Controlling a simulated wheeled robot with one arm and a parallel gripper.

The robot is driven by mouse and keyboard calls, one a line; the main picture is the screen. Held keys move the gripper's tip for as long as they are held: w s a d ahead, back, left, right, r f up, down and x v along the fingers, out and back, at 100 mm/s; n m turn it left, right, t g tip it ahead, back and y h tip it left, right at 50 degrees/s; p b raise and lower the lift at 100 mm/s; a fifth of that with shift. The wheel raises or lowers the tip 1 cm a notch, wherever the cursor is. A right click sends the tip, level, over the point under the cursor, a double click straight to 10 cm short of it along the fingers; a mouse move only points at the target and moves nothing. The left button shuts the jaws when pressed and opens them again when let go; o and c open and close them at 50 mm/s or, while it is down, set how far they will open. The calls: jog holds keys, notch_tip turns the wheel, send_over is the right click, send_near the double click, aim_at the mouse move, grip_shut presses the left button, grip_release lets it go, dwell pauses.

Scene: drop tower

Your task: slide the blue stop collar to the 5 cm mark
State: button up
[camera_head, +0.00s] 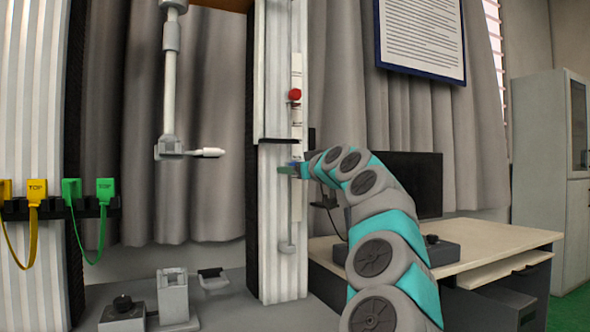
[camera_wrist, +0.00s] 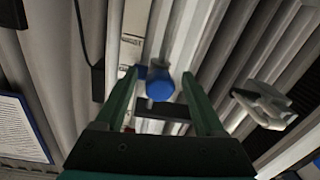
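The blue stop collar (camera_wrist: 160,84) shows a round blue knob in the wrist view, beside a pale strip with small marks (camera_wrist: 131,45). My gripper (camera_wrist: 159,76) is open, with one green finger on each side of the knob and a visible gap on both sides. In the head view my gripper (camera_head: 288,170) is at the front of the tower column, low on the white marked scale (camera_head: 297,125). There the collar is mostly hidden by my gripper. The scale's numbers are too small to read, so I cannot tell which mark the collar is at.
A red knob (camera_head: 295,95) sits higher on the same scale. A grey rod with a white-tipped holder (camera_head: 190,152) hangs left of the column. Yellow (camera_head: 36,190) and green (camera_head: 104,190) plugs sit at the far left. A desk with a monitor (camera_head: 415,180) stands behind my arm.

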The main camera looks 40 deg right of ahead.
jog(key=shift+s, duration=0.1)
jog(key=shift+s, duration=0.45)
jog(key=s+a+b, duration=0.1)
jog(key=s, duration=0.5)
jog(key=shift+s+a, duration=0.2)
jog(key=shift+s, duration=0.1)
jog(key=shift+a, duration=0.1)
